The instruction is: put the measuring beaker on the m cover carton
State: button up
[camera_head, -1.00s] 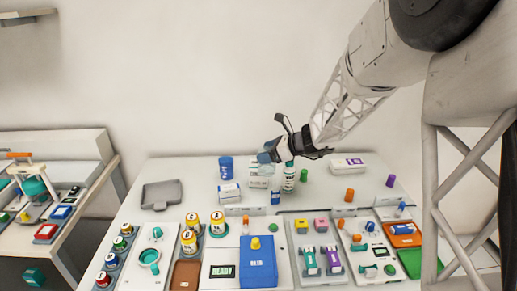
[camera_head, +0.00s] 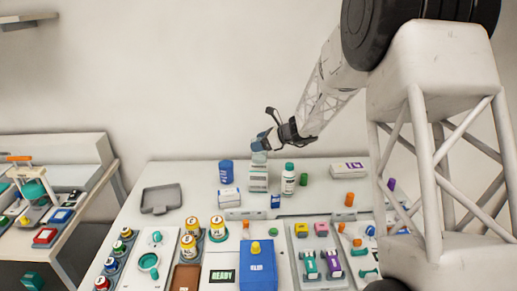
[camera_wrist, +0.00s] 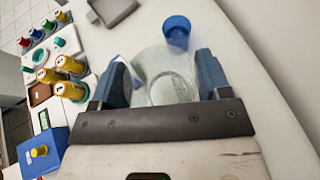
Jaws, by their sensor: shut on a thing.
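My gripper (camera_head: 262,143) is above the back of the table, its blue fingers shut on a clear measuring beaker (camera_head: 259,157). In the wrist view the see-through beaker (camera_wrist: 168,80) fills the space between the fingers (camera_wrist: 160,80). In the head view the beaker shows just above a pale grey-green carton (camera_head: 258,180); I cannot tell whether they touch. A white carton with blue marks (camera_head: 229,197) lies to its left, and a white carton with a purple label (camera_head: 349,169) lies far right. Their lettering is too small to tell which is the M cover carton.
A blue cup (camera_head: 226,172) stands left of the pale carton, and a white bottle with a green cap (camera_head: 288,179) stands to its right. A small blue box (camera_head: 275,201) is in front. A grey tray (camera_head: 161,197) lies at left with bare table around it.

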jog(key=shift+w+a, duration=0.1)
jog(key=shift+w, duration=0.55)
jog(key=shift+w, duration=0.1)
jog(key=shift+w+a+f, duration=0.1)
jog(key=shift+w, duration=0.15)
jog(key=shift+f, duration=1.75)
jog(key=shift+f, duration=0.1)
jog(key=o, duration=0.9)
jog(key=shift+o, duration=0.2)
